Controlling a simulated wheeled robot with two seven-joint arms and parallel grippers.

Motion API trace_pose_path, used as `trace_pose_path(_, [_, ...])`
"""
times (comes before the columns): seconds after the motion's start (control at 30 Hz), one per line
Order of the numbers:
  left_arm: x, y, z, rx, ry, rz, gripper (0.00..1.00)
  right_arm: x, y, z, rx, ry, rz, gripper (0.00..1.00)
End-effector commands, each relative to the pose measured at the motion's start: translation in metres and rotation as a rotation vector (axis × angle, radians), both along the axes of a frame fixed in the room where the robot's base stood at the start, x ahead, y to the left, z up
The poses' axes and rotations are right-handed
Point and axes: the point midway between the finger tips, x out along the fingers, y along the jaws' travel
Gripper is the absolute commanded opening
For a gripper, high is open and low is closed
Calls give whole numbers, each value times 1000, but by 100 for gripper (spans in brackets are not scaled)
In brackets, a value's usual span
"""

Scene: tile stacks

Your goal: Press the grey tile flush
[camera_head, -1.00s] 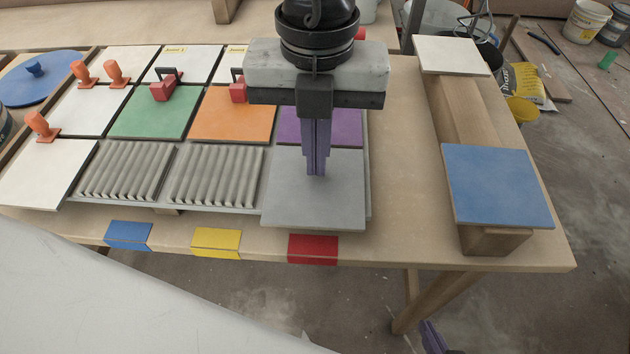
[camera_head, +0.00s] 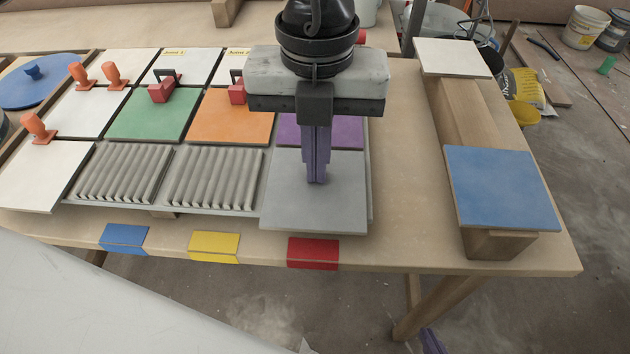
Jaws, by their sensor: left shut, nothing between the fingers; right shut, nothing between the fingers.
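The grey tile (camera_head: 290,212) lies at the front right corner of the tile board, in front of a purple tile (camera_head: 347,131). A thin strip of board shows along its right side. I cannot tell whether it sits level with its neighbours. My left gripper (camera_head: 317,181) is shut and empty, pointing straight down, with its tips at the middle of the grey tile. They look to be touching it, though the contact is hard to judge. My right gripper (camera_head: 432,342) shows only as a small purple piece at the bottom edge, below the table.
Two ribbed grey tiles (camera_head: 215,177) lie left of the grey tile. Green (camera_head: 152,117) and orange (camera_head: 228,128) tiles with red-handled pieces lie behind. A blue tile (camera_head: 502,188) and a white tile (camera_head: 452,57) rest on a wooden block at right. Bare table lies between.

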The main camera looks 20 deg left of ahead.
Motion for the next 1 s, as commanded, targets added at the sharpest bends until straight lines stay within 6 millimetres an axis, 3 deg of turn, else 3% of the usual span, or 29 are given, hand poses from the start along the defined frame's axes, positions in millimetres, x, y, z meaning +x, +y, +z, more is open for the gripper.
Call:
trace_pose_path(0.67, [-1, 0, -6, 2, 6, -1, 0, -1, 0, -4, 0, 1, 0, 0])
trace_pose_path(1.0, [-1, 0, 19, 0, 3, 0, 0, -1, 0, 6, 0, 1, 0, 0])
